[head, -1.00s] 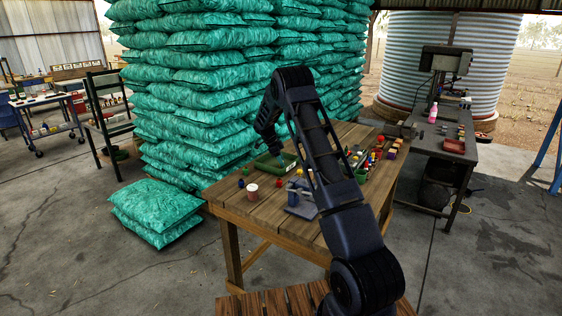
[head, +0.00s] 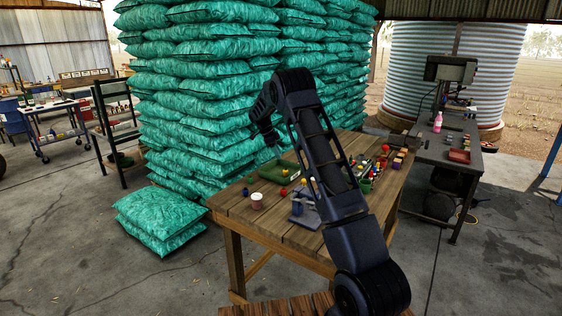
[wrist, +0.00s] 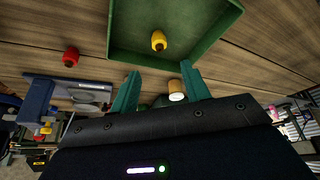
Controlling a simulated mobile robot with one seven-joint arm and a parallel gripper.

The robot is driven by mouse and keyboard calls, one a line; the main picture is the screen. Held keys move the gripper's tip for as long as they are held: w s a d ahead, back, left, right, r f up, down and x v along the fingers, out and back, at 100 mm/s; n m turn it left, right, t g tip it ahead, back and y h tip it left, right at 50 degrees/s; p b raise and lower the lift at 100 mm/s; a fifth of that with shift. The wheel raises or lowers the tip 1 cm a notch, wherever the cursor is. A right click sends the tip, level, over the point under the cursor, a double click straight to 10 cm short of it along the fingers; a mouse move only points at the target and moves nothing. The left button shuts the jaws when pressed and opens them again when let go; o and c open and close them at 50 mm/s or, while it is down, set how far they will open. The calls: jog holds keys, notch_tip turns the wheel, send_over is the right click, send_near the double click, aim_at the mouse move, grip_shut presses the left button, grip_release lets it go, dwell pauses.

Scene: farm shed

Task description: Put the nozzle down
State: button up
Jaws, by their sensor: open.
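A small yellow piece (wrist: 158,40), which looks like the nozzle, lies in a green tray (wrist: 117,42) in the wrist view. In the head view the yellow piece (head: 285,172) shows inside the tray (head: 264,176) on the wooden table. My gripper (wrist: 160,82) is open, its two green fingers apart, with the yellow piece beyond the fingertips and not touched. In the head view my gripper (head: 276,141) hangs above the tray, partly dark against the bags. A small tan cylinder with a pale end (wrist: 177,91) shows near the right finger; whether it is touching is unclear.
A red piece (wrist: 70,57) and a blue-grey stand (wrist: 38,100) are left of the tray in the wrist view. Several small coloured pieces sit at the table's right. Stacked green bags (head: 205,85) rise behind.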

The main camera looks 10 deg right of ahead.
jog(key=s+d+r+n+t+y, duration=0.1)
jog(key=s+d+r+n+y, duration=0.3)
jog(key=s+r, duration=0.8)
jog(key=s+d+r+n+t+h, duration=0.15)
jog(key=s+r+n, duration=0.35)
jog(key=s+r, duration=0.75)
jog(key=s+f+n+t, duration=0.1)
jog(key=s+f+n, duration=0.1)
jog(key=s, duration=0.9)
jog(key=s+d+f+n+t+y, duration=0.1)
jog(key=s+n, duration=0.4)
jog(key=s, duration=0.7)
jog(key=s+f+n+t+y, duration=0.1)
jog(key=s+f+n, duration=0.2)
jog(key=s, duration=0.8)
jog(key=shift+s+d+n, duration=0.25)
jog(key=shift+s+n, duration=0.1)
jog(key=shift+n, duration=0.15)
jog(key=shift+o, duration=0.4)
jog(key=shift+w, duration=0.1)
